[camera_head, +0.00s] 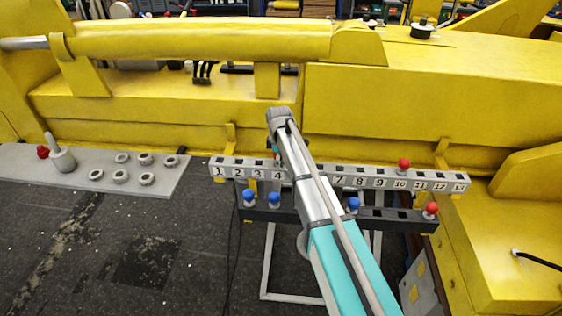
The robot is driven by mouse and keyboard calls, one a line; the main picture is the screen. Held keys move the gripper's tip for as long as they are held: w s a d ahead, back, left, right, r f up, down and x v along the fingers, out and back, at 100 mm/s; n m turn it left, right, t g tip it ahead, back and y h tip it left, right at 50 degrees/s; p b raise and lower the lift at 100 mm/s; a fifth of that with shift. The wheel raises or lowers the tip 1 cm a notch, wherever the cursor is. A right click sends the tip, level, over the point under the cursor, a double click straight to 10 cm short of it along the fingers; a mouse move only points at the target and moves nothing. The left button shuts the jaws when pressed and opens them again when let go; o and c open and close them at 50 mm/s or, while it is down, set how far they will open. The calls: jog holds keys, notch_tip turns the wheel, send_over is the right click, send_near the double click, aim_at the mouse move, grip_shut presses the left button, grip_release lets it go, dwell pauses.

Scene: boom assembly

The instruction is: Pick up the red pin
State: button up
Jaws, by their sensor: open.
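One red pin (404,165) stands in the numbered grey rack (355,183) near the number 10. Another red pin (432,209) stands at the right end of the lower dark rail (395,222). A red knob-like part (43,152) is on the grey plate at far left, beside a grey cylinder. My gripper (276,152) is mostly hidden by my arm, near the rack's left half around number 4; only a small dark bit shows. It is open. It is well left of both standing red pins. I cannot make out its fingertips or anything between them.
Blue pins (248,197) stand on the lower rail, one close right of my arm. The grey plate (120,185) holds several grey rings and a grey cylinder (62,155) with a rod. A large yellow boom (430,105) runs behind the rack. Yellow structure also bounds the right side.

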grip_shut()
dwell(0.3)
jog(key=shift+r, duration=0.2)
notch_tip(320, 180, up, 10)
jog(key=p, duration=1)
jog(key=shift+f, duration=0.2)
dwell(0.5)
jog(key=shift+s, duration=0.1)
